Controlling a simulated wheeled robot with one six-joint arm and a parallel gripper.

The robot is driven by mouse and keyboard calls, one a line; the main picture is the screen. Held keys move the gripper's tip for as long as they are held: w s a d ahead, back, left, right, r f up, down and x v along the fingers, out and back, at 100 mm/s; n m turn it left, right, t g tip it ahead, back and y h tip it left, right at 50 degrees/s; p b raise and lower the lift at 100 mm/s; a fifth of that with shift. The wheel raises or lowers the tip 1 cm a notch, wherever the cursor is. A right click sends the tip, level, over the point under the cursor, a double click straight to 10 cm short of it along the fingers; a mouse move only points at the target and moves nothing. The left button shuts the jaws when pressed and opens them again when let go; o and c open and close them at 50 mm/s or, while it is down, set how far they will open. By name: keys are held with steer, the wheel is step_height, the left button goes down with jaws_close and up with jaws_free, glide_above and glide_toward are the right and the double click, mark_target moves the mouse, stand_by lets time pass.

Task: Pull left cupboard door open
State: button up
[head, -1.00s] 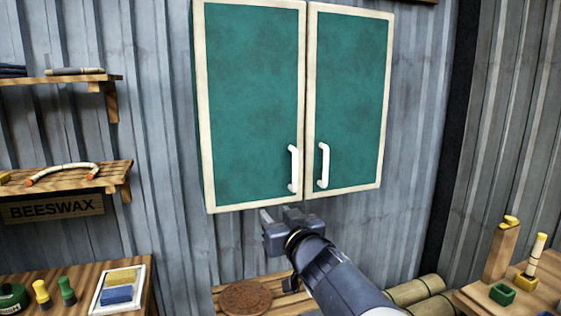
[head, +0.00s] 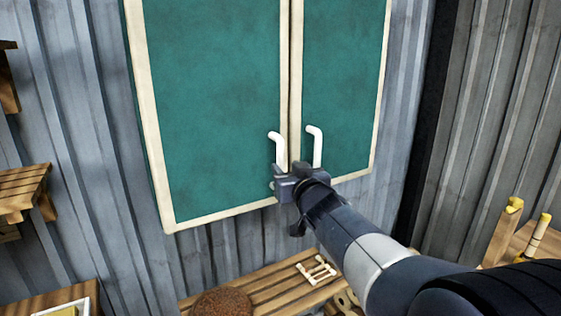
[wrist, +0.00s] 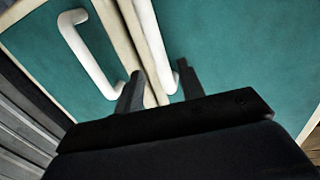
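The left cupboard door (head: 205,110) is green with a cream frame and looks closed. Its white bar handle (head: 277,148) stands near its inner edge; the handle's lower end is hidden by my gripper (head: 286,174). My gripper is at the bottom of the doors by this handle. In the wrist view, the two fingers (wrist: 158,82) are apart, and a white handle (wrist: 148,30) runs into the gap between them, nearer the right finger. Whether a finger touches it I cannot tell.
The right door (head: 345,80) is also closed, and its white handle (head: 316,147) stands close beside my gripper. Below is a slatted wooden bench (head: 265,285) with a round brown object (head: 222,302). A wooden shelf (head: 22,190) is on the left wall.

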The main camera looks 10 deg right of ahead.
mark_target(281, 162)
steer(key=w, duration=0.5)
steer(key=shift+w+a+p, duration=0.3)
steer(key=shift+a, duration=0.05)
steer(key=shift+c, duration=0.5)
jaws_close()
